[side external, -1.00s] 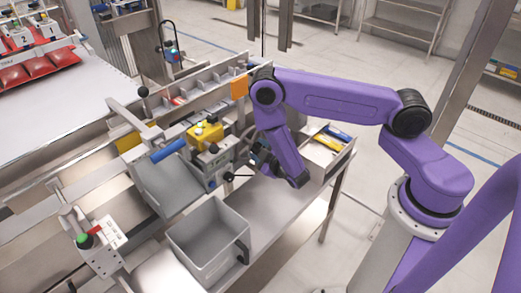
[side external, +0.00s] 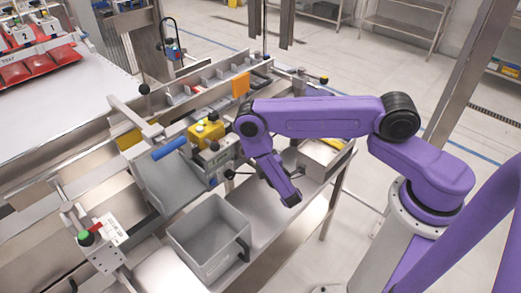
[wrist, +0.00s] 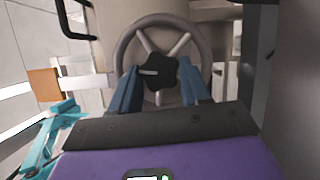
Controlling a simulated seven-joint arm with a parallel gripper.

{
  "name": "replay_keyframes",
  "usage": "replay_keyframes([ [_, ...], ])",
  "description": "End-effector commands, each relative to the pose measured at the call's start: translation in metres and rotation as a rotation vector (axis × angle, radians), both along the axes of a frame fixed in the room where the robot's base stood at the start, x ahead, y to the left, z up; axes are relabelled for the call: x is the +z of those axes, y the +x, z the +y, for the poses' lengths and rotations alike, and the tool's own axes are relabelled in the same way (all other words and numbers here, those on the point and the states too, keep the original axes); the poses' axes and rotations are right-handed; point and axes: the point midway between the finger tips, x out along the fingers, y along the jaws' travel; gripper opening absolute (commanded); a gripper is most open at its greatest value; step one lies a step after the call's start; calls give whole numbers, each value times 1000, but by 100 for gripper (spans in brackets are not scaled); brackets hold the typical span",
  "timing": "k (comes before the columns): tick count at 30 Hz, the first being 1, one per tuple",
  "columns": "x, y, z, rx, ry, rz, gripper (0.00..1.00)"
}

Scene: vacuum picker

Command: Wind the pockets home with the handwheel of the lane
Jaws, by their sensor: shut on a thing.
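The handwheel (wrist: 207,52) fills the top middle of the wrist view, a grey-brown ring with pale spokes. A black lobed knob (wrist: 158,73) sits at its centre. My gripper (wrist: 160,82) has its two blue fingers on either side of this knob and is shut on it; the exact contact is partly hidden. In the side view my purple arm hides the gripper and most of the wheel. The lane (side external: 172,105) runs diagonally behind, with several pocket dividers (side external: 207,80) along it and an orange plate (side external: 240,85) near its far end.
A yellow block (side external: 205,134) and a blue-handled part (side external: 170,148) stand by the lane's near side. A post with a red-green button (side external: 86,238) is at lower left.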

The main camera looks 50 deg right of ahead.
Motion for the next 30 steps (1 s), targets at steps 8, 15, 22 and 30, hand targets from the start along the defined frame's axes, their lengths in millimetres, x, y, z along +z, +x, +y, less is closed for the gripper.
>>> replay_keyframes([
  [8,-2,-1,0,2,-123,3,16],
  [15,-2,0,0,2,-162,2,16],
  [22,-2,0,0,2,-165,2,16],
  [30,-1,0,0,1,-164,2,72],
])
